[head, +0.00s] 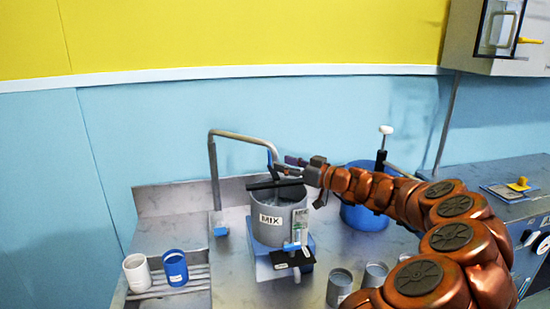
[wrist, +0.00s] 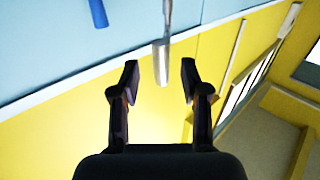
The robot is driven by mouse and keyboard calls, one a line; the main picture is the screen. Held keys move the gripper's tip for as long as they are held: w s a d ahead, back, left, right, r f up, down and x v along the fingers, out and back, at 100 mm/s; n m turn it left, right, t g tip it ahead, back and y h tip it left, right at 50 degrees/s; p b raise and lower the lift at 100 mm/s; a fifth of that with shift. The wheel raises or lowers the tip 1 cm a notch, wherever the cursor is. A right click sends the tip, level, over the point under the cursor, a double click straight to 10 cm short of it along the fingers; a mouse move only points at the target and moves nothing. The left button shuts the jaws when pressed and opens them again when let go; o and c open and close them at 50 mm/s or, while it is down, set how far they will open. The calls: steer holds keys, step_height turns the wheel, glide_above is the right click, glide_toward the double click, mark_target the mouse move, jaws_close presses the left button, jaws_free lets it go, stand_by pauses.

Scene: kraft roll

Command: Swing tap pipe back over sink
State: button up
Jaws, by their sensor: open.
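The grey metal tap pipe (head: 240,136) rises from a blue-collared foot on the steel counter, bends across to the right and turns down above the grey pot marked MIX (head: 268,220). My gripper (head: 288,168) is at the pipe's down-turned end, above the pot. In the wrist view the pipe's end (wrist: 161,64) hangs between the two dark fingertips of my gripper (wrist: 160,78), with gaps on both sides. The gripper is open and holds nothing. The head view does not show clearly how the fingers sit around the pipe. I cannot clearly make out the sink basin.
A white cup (head: 137,273) and a blue cup (head: 175,268) stand on a slatted rack at lower left. Grey cups (head: 340,287) stand at the front. A blue bucket (head: 360,214) stands behind my arm. The counter left of the pot (head: 170,222) is clear.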

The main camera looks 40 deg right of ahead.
steer(key=shift+p+x, duration=0.75)
steer(key=shift+x, duration=1.45)
jaws_close()
